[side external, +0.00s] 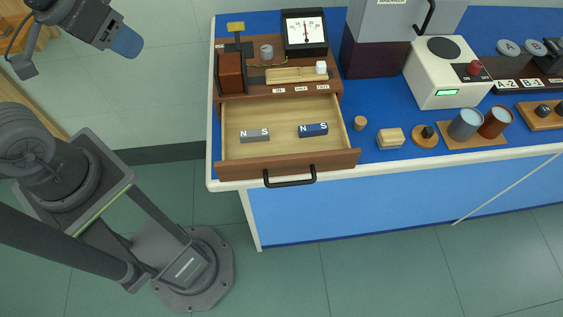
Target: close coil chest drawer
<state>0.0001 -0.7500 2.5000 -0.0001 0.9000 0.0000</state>
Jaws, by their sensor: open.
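The coil chest (290,88) stands at the left end of the blue bench top. Its drawer (292,112) is pulled out toward the front, with its light wooden inside exposed. The brown drawer front (335,161) reaches the bench's front edge, and its black bar handle (289,178) hangs out past that edge. Two bar magnets marked N and S lie in the drawer, a grey one (254,136) at left and a blue one (313,130) at right. I cannot make out my gripper's fingers. Parts of my arm show at left, away from the drawer, and nothing touches the handle.
A dial meter (305,32) stands behind the chest's top. Right of the drawer are a small wooden cylinder (360,123), a light wooden block (390,138) and a white instrument (447,75). The floor in front of the handle is clear.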

